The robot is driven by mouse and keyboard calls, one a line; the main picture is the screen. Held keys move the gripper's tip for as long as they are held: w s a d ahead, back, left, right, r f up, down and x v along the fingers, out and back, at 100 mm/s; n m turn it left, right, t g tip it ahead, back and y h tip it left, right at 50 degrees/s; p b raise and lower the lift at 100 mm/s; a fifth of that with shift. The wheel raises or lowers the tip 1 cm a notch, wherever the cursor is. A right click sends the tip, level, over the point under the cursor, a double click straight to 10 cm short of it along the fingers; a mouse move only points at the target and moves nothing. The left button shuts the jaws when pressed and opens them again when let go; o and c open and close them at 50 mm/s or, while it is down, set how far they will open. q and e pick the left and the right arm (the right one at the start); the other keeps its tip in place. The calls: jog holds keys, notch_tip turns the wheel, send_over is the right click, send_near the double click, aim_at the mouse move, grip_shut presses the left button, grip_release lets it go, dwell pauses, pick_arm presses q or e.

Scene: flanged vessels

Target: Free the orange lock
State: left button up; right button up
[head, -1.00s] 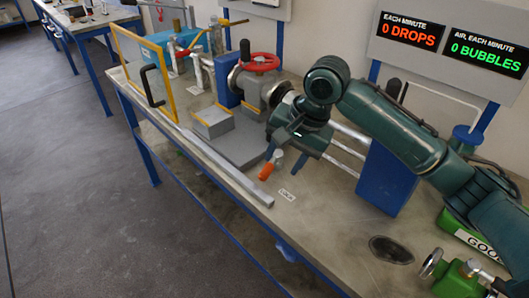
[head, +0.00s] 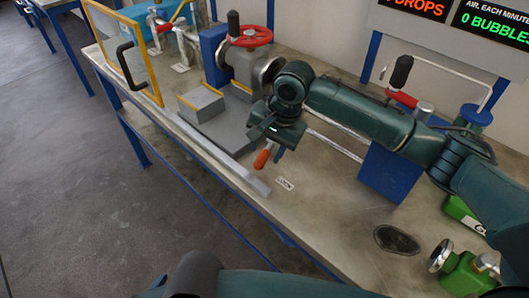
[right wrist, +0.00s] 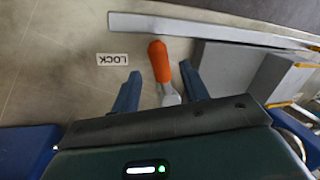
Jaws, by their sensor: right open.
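The orange lock (head: 262,158) is a short orange lever on a grey stem, beside the "LOCK" label (head: 284,184) on the bench. In the right wrist view the orange lever (right wrist: 159,62) and its pale stem lie between the two blue fingers of my right gripper (right wrist: 160,72). The fingers are spread, with a gap to the lever on both sides. In the head view my right gripper (head: 268,146) is just above and behind the lever and hides part of the stem. My left gripper is not in view.
A grey rail (head: 215,145) runs along the bench's front edge. A grey block (head: 201,104) and a flanged valve with a red handwheel (head: 250,37) stand behind it. A blue block (head: 390,172) is to the right. Bare bench (head: 330,225) lies in front.

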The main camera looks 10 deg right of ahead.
aim_at(265, 154)
jog(key=shift+x, duration=1.25)
jog(key=shift+c, duration=0.5)
grip_shut()
